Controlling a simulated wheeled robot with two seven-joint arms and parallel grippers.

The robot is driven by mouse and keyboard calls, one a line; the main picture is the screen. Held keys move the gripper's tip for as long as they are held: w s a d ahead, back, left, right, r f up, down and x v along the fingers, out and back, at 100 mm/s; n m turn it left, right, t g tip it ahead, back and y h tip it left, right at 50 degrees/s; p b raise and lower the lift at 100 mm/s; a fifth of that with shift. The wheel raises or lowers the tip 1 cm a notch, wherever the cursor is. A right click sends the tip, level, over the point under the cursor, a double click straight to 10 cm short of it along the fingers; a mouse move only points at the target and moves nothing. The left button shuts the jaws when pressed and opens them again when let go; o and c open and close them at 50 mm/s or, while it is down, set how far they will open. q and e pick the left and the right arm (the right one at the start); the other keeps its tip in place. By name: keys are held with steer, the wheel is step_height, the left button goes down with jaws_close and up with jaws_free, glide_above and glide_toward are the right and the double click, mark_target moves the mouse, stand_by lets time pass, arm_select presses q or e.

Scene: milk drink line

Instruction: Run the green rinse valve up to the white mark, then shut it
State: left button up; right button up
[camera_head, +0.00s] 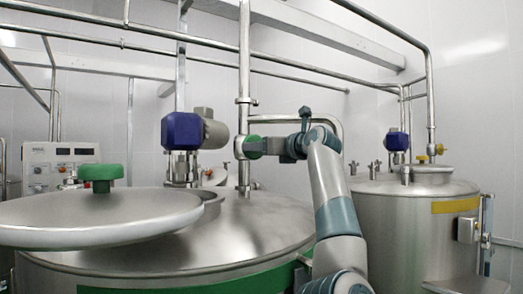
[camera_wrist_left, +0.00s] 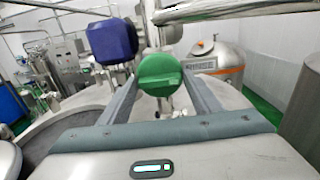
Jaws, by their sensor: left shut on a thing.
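The green rinse valve (camera_head: 253,147) is a round green knob on the vertical steel pipe above the near tank. It also shows in the left wrist view (camera_wrist_left: 159,68), face on, with a raised bar across it. My left gripper (camera_head: 271,145) is shut on the valve, and its arm rises from the lower right in the head view. In the left wrist view the fingers (camera_wrist_left: 160,78) sit on either side of the knob. I cannot make out a white mark in either view. My right gripper is not in view.
The near tank's lid (camera_head: 95,215) has a green handle (camera_head: 100,173). A blue motor (camera_head: 181,131) stands left of the pipe. A second tank (camera_head: 412,225) with a yellow band is at right, a control panel (camera_head: 61,162) at left. Steel pipes cross overhead.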

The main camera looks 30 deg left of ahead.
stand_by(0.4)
arm_select(q)
steer(key=o, duration=0.9)
steer(key=shift+d, duration=0.1)
steer(key=b+v, duration=0.8)
steer(key=v, duration=0.9)
steer(key=shift+s+d+f, duration=0.1)
steer(key=shift+d, duration=0.05)
